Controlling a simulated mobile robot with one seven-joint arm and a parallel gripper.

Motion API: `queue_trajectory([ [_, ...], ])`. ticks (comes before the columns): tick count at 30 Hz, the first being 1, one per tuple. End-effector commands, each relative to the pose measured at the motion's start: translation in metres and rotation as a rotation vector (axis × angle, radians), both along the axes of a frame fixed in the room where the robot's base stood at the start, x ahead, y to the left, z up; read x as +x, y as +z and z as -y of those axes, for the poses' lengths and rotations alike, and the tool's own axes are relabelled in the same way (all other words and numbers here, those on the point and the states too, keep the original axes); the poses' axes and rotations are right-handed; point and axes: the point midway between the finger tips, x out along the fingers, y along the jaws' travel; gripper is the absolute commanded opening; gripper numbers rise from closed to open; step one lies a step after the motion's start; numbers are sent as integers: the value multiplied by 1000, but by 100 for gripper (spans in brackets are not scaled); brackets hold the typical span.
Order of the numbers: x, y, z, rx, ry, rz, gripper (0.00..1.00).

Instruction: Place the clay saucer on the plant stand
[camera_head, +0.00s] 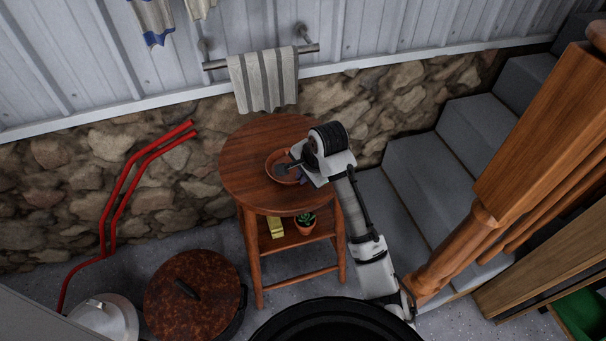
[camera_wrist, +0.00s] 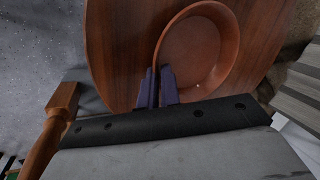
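The clay saucer (camera_head: 274,161) is a shallow round terracotta dish. It is over the round wooden top of the plant stand (camera_head: 245,178), right of its middle; I cannot tell whether it rests on the top or is slightly above it. In the wrist view the saucer (camera_wrist: 200,50) shows its empty inside, with the wooden top (camera_wrist: 120,50) behind it. My gripper (camera_head: 299,176) is at the saucer's near right rim and partly hides it. In the wrist view my gripper's dark fingers (camera_wrist: 159,86) are close together, with the rim between them.
The stand's lower shelf holds a small potted plant (camera_head: 305,222) and a yellow block (camera_head: 275,227). A striped towel (camera_head: 263,80) hangs on the wall behind. Grey stairs (camera_head: 430,185) and a wooden railing (camera_head: 520,150) are right. A rusty lidded pot (camera_head: 190,300) stands front left.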

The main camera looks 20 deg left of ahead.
Motion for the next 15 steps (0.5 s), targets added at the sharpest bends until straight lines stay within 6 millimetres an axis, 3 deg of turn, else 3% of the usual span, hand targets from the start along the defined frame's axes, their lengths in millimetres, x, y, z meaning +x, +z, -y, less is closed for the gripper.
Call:
queue_trajectory([
  [1,0,0,0,0,0,0,12],
  [4,0,1,0,0,0,0,25],
  [15,0,5,0,-1,1,1,26],
])
